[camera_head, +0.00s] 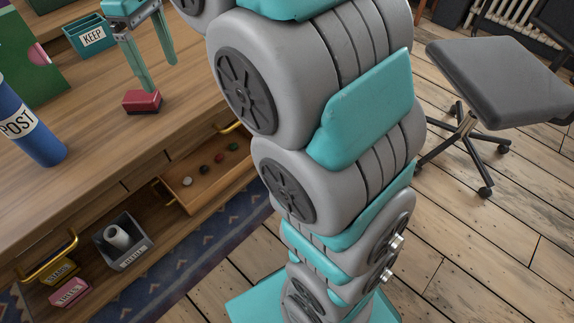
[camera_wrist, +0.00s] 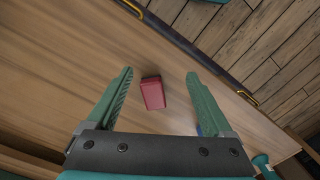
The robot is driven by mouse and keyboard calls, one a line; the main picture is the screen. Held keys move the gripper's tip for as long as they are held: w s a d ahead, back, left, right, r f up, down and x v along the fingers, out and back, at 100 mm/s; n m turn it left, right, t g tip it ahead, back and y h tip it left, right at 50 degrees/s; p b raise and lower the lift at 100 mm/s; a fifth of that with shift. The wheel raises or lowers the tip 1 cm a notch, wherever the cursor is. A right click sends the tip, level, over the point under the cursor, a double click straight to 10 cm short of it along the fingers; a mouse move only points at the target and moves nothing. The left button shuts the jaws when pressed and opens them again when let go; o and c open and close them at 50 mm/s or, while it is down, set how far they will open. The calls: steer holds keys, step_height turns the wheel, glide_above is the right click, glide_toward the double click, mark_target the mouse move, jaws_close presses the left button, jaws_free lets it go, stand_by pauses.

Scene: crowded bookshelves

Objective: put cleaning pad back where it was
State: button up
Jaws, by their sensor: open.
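The cleaning pad looks to be the small red block with a dark underside (camera_head: 142,101) on the wooden desk top. It also shows in the wrist view (camera_wrist: 152,93), between and a little beyond my fingers. My gripper (camera_head: 158,75) is open, with teal-green fingers. In the wrist view my gripper (camera_wrist: 158,82) has its two fingers apart, one on each side of the red block. Neither finger visibly touches the block. In the head view the fingers are just above and behind it.
A blue POST tube (camera_head: 30,125) stands at the left, near a green box (camera_head: 30,60). A teal KEEP bin (camera_head: 90,35) is at the back. Below, an open drawer (camera_head: 205,180) holds small round pieces. A grey bin (camera_head: 122,240) sits lower. A stool (camera_head: 500,80) stands right.

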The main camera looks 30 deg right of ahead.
steer(key=s+d+f+m, duration=0.3)
steer(key=s+f, duration=0.2)
steer(key=s, duration=0.4)
steer(key=s+d+f+m+g, duration=0.1)
steer(key=s+d+f+m, duration=0.2)
steer(key=s+f, duration=0.3)
steer(key=s+d+f+m, duration=0.3)
steer(key=s+f, duration=0.3)
steer(key=s, duration=0.6)
steer(key=shift+d, duration=0.35)
steer(key=shift+s, duration=0.1)
